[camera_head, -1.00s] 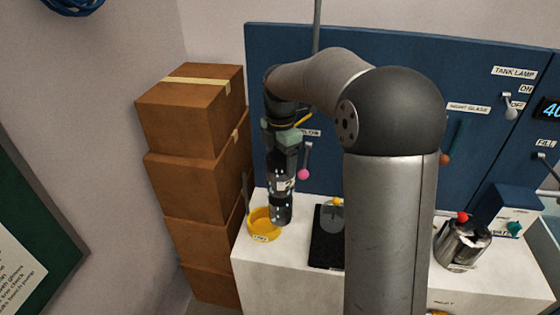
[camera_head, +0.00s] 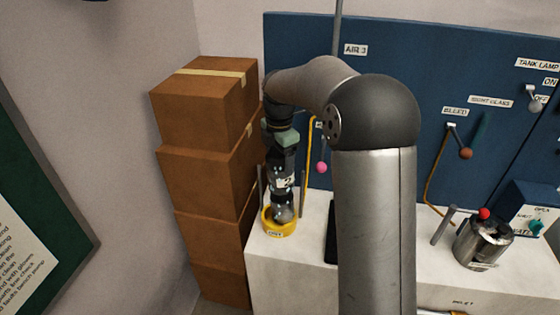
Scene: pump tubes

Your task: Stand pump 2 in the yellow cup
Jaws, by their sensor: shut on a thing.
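The yellow cup (camera_head: 267,222) stands at the left end of the white bench top. Pump 2 (camera_head: 283,184), a dark upright tube with a white label reading 2 and a clear rounded lower end, stands in line with the cup, its lower end inside the rim as seen from here. Whether it touches the cup's floor is hidden. My gripper (camera_head: 281,163) is shut on the upper part of the pump, above the label. The fingers are small and dark in this view.
Stacked brown boxes (camera_head: 205,125) stand close on the left. Thin grey rods (camera_head: 303,190) rise near the cup. A black mat (camera_head: 331,235) is partly hidden behind my arm. A metal pot (camera_head: 482,243) with a red knob stands at right. A blue panel (camera_head: 400,60) backs the bench.

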